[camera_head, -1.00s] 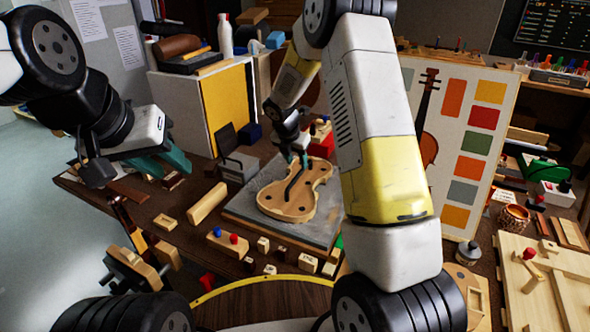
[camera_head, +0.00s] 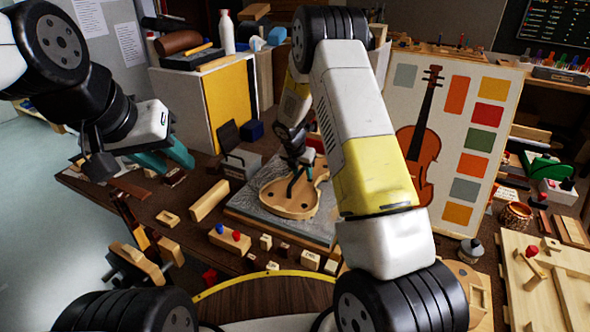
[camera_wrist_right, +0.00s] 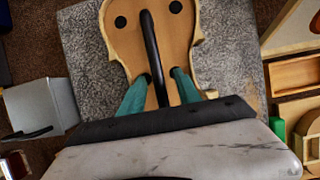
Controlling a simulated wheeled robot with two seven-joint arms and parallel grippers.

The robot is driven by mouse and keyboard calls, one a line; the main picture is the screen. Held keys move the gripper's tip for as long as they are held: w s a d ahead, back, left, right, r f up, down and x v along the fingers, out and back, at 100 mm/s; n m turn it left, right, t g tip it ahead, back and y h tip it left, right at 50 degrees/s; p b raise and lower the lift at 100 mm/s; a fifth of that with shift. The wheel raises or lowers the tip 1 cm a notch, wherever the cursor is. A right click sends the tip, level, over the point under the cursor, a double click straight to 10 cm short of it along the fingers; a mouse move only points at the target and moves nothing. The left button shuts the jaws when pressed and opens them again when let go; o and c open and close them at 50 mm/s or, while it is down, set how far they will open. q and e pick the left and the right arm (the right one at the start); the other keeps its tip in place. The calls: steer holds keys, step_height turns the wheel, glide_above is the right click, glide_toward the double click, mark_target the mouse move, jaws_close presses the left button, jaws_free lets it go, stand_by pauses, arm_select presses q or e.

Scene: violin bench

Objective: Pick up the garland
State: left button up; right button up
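The garland, a pale wooden violin-shaped frame (camera_head: 288,205), lies flat on a grey mat near the middle of the bench. In the right wrist view the wooden body (camera_wrist_right: 178,35) has dark round holes and a black bar (camera_wrist_right: 150,40) standing across its middle. My right gripper (camera_head: 298,178) is over the garland; its teal fingers (camera_wrist_right: 160,82) are apart, one on each side of the black bar, with a gap visible at least on the right. The finger tips' contact is hidden. My left gripper (camera_head: 170,158) is empty, with teal fingers apart, above the bench's left side.
Small wooden blocks (camera_head: 266,242) and a block with blue and red knobs (camera_head: 229,239) lie in front of the mat (camera_head: 250,212). A grey box (camera_head: 240,165) stands left of it. A violin colour board (camera_head: 455,150) stands at right.

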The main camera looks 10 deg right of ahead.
jaws_close()
steer(key=shift+w+r, duration=0.1)
stand_by(1.2)
